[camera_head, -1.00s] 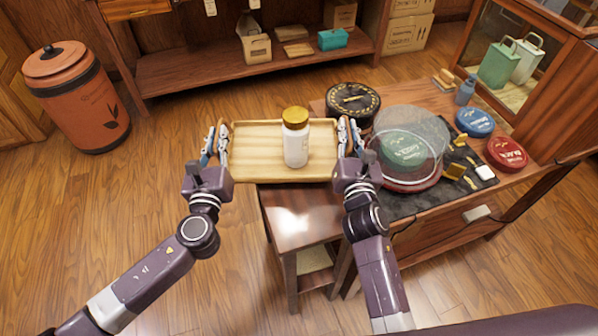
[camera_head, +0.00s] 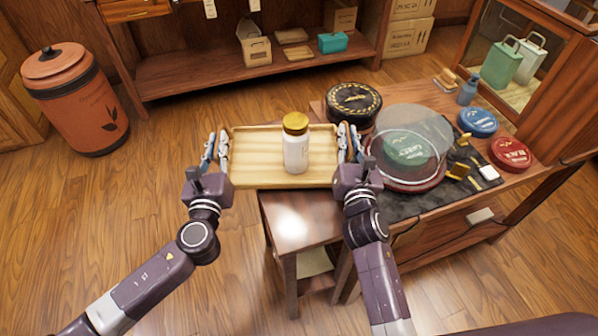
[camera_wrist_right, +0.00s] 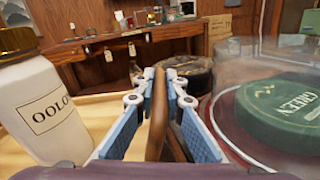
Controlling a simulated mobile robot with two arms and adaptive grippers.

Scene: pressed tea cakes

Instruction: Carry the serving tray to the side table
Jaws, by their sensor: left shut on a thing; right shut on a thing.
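The wooden serving tray (camera_head: 258,172) is held level between my two grippers, above and partly beyond the left end of the small side table (camera_head: 295,218). A white bottle with a gold lid (camera_head: 295,150) stands upright on it; its label reads "OOLO" in the right wrist view (camera_wrist_right: 50,112). My left gripper (camera_head: 216,148) is shut on the tray's left edge. My right gripper (camera_head: 346,140) is shut on the tray's right edge, and its pads close on the brown rim in the right wrist view (camera_wrist_right: 158,110). Whether the tray's underside touches the table is hidden.
Close to my right gripper are a clear dome (camera_head: 425,130) over a green tin (camera_head: 405,148) and a black round tin (camera_head: 353,102). Blue (camera_head: 478,122) and red (camera_head: 510,153) tins lie further right. An orange bin (camera_head: 80,100) stands on the left floor. Floor left of the tray is clear.

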